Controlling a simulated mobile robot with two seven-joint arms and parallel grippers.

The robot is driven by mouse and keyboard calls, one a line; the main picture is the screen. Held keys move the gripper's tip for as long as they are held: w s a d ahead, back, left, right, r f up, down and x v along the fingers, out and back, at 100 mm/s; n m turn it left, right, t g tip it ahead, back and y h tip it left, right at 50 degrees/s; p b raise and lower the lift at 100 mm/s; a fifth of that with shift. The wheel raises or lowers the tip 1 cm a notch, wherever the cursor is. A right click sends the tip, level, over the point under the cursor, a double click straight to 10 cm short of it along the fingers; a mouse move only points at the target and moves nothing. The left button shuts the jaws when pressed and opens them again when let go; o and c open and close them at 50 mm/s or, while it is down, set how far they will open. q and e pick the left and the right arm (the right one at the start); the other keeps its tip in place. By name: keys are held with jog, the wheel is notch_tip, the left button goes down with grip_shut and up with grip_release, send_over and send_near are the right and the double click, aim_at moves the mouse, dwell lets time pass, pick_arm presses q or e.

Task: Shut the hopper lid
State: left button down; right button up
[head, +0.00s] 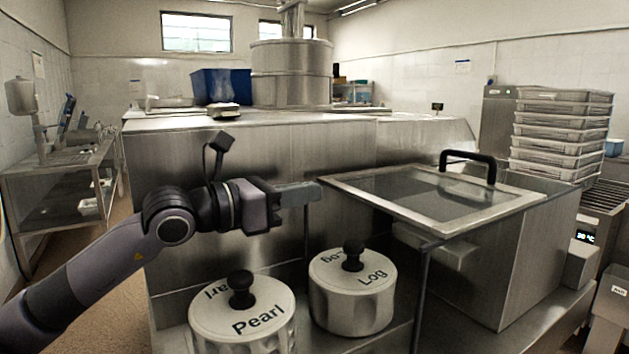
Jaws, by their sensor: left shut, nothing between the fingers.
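The hopper lid (398,192) is a glazed panel in a pale metal frame with a black bar handle (468,160). It lies roughly level, with its right part over the steel hopper box (530,255) and its left part reaching out beyond the box. I cannot tell whether it is fully seated. My left gripper (318,191) is shut and empty, its tips close beside the lid's left corner; whether they touch is unclear. The right gripper is not in view.
Two lidded metal canisters, Pearl (268,311) and Log (371,299), stand below the left gripper and lid. A steel counter (200,170) stands behind. Stacked perforated baskets (560,132) are at the right, near a roller conveyor (606,200). Open floor shows at left.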

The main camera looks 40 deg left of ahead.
pick_arm(q)
jog(key=shift+w+d+r+p, duration=0.15)
jog(key=shift+w+d+p, duration=0.1)
jog(key=shift+w+p, duration=0.25)
jog(key=shift+w+d, duration=0.2)
jog(key=shift+w, duration=0.3)
